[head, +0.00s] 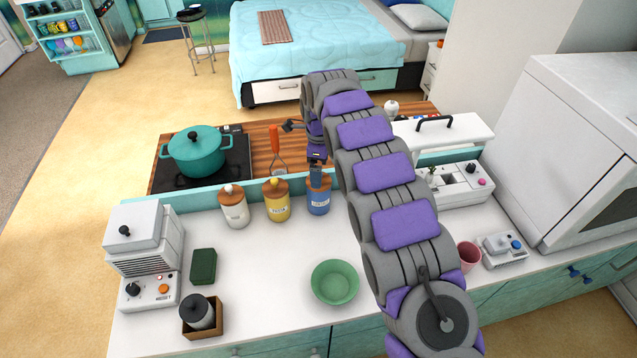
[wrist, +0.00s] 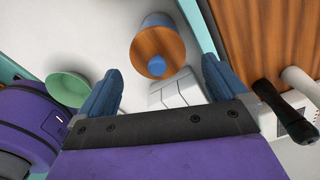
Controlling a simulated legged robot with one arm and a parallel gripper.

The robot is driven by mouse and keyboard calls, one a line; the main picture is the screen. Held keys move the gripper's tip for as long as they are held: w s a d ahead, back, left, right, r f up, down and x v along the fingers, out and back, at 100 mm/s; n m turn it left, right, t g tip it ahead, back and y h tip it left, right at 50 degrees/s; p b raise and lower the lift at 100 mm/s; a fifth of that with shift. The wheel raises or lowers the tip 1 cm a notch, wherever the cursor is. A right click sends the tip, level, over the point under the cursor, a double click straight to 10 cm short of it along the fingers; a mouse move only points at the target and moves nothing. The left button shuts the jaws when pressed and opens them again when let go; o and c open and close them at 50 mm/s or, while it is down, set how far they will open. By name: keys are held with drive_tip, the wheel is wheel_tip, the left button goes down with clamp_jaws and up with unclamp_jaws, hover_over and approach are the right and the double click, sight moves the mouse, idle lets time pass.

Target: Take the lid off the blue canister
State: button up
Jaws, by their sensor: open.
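The blue canister (head: 318,203) stands upright on the white counter, at the right end of a row of three. Its round wooden lid (wrist: 150,40) with a blue knob (wrist: 156,66) is on top, and a strip of the blue body shows behind it in the wrist view. My gripper (head: 316,172) points down just above the lid and partly hides it in the head view. In the wrist view, its two blue fingers are spread wide, with the lid and knob between and beyond them. Nothing is held, and I see no contact.
The yellow canister (head: 277,206) stands close on the left, with the white canister (head: 234,210) beyond it. A green bowl (head: 335,282) sits in front. A teal pot (head: 196,150) and a red-handled utensil (head: 275,145) are behind. The counter between bowl and canisters is clear.

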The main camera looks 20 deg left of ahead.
drive_tip(key=f, duration=0.3)
drive_tip(key=shift+s+a+f+b, duration=0.1)
drive_tip(key=shift+a+f+b, duration=0.1)
drive_tip(key=shift+b, duration=0.15)
drive_tip(key=shift+r, duration=0.15)
drive_tip(key=c, duration=1)
drive_tip(key=shift+o, duration=0.2)
